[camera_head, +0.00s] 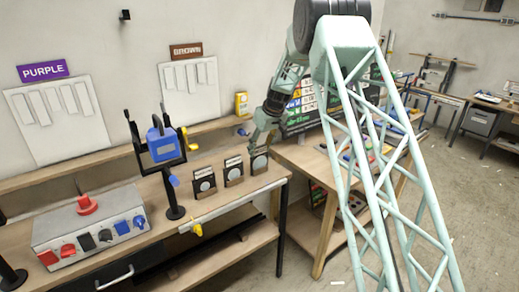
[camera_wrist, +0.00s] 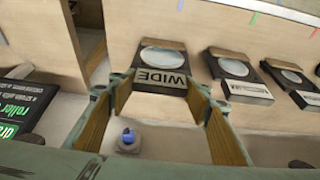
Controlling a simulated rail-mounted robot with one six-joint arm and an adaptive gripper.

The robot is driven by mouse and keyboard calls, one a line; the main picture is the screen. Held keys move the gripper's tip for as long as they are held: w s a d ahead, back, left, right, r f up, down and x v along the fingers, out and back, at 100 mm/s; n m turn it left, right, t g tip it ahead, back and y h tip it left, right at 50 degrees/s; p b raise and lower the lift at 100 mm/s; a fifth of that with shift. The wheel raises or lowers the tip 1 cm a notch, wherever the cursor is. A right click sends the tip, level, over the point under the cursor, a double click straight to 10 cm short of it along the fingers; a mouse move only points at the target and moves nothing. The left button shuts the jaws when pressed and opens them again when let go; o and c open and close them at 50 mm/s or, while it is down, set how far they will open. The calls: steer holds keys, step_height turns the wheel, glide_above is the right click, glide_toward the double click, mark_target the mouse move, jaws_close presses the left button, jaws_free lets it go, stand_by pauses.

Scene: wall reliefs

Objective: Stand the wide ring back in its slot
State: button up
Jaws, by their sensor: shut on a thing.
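The wide ring (camera_wrist: 165,57) is a dark block with a pale round face and a white plate reading WIDE, upside down in the wrist view. In the head view it stands at the right end of a row on the bench (camera_head: 259,163). My gripper (camera_head: 261,146) reaches down onto it from behind. In the wrist view the fingertips of my gripper (camera_wrist: 163,85) lie on either side of the WIDE plate, shut on this piece. Its underside and slot are hidden, so I cannot tell how it is seated.
Two similar pieces (camera_head: 233,172) (camera_head: 205,183) stand to its left on the workbench (camera_head: 215,206). A black stand with a blue block (camera_head: 162,144) and a grey switch box (camera_head: 92,228) are further left. A dark sign (camera_head: 303,105) stands at right behind my arm.

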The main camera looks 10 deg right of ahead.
steer(key=o, duration=1)
steer(key=shift+r, duration=0.1)
steer(key=shift+v, duration=5.9)
steer(key=shift+r, duration=0.1)
